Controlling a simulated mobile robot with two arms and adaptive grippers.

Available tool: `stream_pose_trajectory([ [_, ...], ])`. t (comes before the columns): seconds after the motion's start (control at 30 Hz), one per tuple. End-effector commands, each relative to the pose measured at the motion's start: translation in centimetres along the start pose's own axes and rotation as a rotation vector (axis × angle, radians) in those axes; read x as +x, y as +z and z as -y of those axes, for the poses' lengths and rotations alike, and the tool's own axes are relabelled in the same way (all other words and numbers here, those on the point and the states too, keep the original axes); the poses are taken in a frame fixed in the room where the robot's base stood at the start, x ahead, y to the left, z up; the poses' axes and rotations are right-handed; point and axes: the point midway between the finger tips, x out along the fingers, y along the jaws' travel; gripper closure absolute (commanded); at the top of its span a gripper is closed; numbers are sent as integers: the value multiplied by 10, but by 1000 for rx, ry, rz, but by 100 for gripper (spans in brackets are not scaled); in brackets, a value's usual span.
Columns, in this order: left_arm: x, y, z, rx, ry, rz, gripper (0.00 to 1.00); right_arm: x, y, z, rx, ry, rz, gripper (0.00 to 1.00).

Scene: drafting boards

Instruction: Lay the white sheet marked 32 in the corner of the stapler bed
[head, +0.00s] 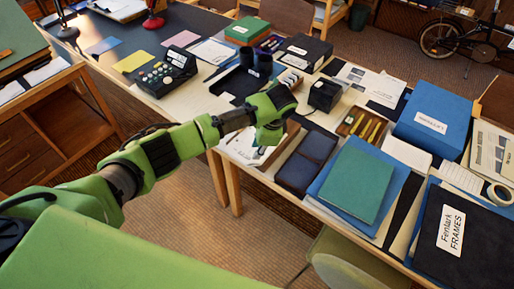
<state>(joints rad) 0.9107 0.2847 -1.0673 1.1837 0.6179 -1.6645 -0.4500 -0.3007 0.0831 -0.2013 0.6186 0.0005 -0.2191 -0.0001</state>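My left gripper (263,150) reaches in from the left and points down over the near edge of the desk. Its fingertips are small and partly hidden by its own body, so I cannot tell whether they are open or shut. A white printed sheet (238,149) lies beside and partly behind the gripper. Its marking is too small to read, so I cannot tell whether it is the sheet marked 32. I cannot clearly pick out the stapler bed; a small black box-like device (325,95) stands right of the gripper. My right gripper is not in view.
Little desktop is bare.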

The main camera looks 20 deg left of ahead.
Motion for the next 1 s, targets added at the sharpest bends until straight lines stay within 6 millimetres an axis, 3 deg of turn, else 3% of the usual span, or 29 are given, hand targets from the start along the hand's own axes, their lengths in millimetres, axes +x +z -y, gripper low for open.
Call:
stream_pose_trajectory([
  [0.53, -100, -1, 1, 0, -2, -3, 76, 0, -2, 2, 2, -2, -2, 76],
  [0.7, -115, 0, 1, -1, -2, -2, 76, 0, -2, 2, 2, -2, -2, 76],
  [1.0, -117, 0, 0, -1, -1, -1, 76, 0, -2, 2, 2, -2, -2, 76],
])
